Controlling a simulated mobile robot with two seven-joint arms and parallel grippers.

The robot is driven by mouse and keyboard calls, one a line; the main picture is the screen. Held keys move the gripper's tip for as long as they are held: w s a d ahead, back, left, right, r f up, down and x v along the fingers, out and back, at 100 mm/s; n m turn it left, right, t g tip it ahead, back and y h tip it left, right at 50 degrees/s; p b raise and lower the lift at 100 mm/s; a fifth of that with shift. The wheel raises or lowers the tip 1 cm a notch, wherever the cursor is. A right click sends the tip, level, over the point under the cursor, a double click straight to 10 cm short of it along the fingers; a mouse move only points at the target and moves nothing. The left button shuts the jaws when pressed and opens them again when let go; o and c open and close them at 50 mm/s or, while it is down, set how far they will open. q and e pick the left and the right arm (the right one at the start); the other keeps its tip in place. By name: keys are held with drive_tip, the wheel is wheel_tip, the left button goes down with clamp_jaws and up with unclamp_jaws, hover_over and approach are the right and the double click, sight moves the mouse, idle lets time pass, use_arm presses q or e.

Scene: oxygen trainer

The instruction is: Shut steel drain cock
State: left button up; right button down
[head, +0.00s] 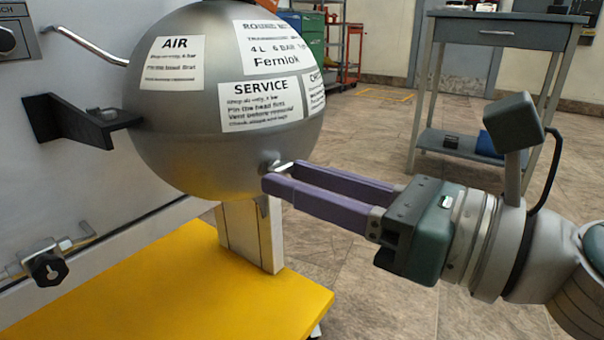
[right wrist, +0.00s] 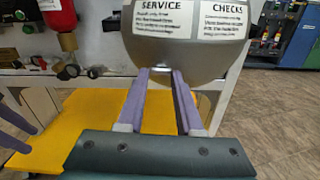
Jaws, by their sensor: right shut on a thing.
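The steel drain cock (head: 283,167) is a small bright lever low on the front of a round grey steel tank (head: 215,150). In the head view my right gripper (head: 277,177) reaches in from the right, its purple fingertips at the cock. It is shut on the cock's lever, which is partly hidden by the fingers. In the right wrist view the cock (right wrist: 156,71) shows at the fingertips, just under the tank. Two purple fingers of my left gripper (right wrist: 32,141) show at the left edge of that view, apart and empty.
A yellow platform (head: 180,295) lies below the tank. A black bracket (head: 75,122) and a valve with a black knob (head: 47,269) are on the panel at left. A grey side table (head: 455,150) stands at the back right. The floor between is clear.

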drive_tip(key=shift+r+m+p, duration=0.2)
drive_tip(key=shift+m+p, duration=1.05)
drive_tip(key=shift+m, duration=0.25)
drive_tip(key=m+p, duration=0.3)
drive_tip(key=m, duration=0.2)
drive_tip(key=shift+s+m, duration=0.15)
drive_tip(key=shift+m, duration=0.15)
drive_tip(key=m+p, duration=0.2)
drive_tip(key=m, duration=0.2)
drive_tip(key=shift+a+r, duration=0.1)
drive_tip(key=shift+m+p, duration=1.05)
drive_tip(key=shift+m, duration=1.25)
drive_tip(key=c, duration=0.8)
unclamp_jaws()
drive_tip(key=shift+c, duration=0.2)
